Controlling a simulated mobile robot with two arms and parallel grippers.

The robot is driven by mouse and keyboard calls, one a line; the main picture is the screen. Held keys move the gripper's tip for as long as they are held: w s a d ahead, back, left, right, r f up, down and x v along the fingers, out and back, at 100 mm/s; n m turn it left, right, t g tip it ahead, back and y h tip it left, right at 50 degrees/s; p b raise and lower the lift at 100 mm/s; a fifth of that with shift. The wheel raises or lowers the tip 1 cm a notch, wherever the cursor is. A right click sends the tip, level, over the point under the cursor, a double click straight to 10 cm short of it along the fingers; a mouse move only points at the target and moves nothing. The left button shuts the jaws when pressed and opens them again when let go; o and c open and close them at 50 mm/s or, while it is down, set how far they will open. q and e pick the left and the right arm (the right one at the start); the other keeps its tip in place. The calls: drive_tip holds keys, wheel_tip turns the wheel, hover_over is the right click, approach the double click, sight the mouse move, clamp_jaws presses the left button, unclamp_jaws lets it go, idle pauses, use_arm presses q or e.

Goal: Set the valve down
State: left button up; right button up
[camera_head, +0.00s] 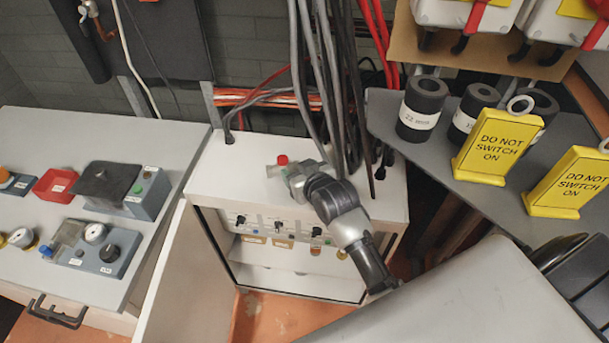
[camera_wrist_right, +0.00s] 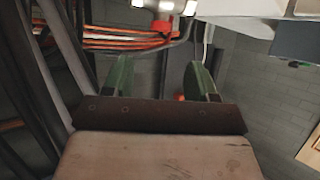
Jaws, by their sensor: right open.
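A small silver valve (camera_head: 273,170) with a red cap (camera_head: 282,160) is over the top of the white cabinet (camera_head: 235,180) in the head view. In the right wrist view the valve (camera_wrist_right: 165,6) is at the top edge, beyond my fingertips and partly cut off. My right gripper (camera_head: 296,174) is right beside the valve in the head view. In the wrist view its two green fingers (camera_wrist_right: 160,75) stand wide apart with nothing between them. Whether the valve rests fully on the cabinet top is hard to tell. My left gripper is not in view.
Grey hoses (camera_head: 318,80) rise behind my right gripper. A grey bench (camera_head: 95,215) with switch boxes stands at left. At right, a grey shelf (camera_head: 400,165) holds black rolls (camera_head: 421,105) and yellow "do not switch on" signs (camera_head: 487,145). The cabinet top is mostly clear.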

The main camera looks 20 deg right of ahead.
drive_tip(key=shift+v, duration=1.45)
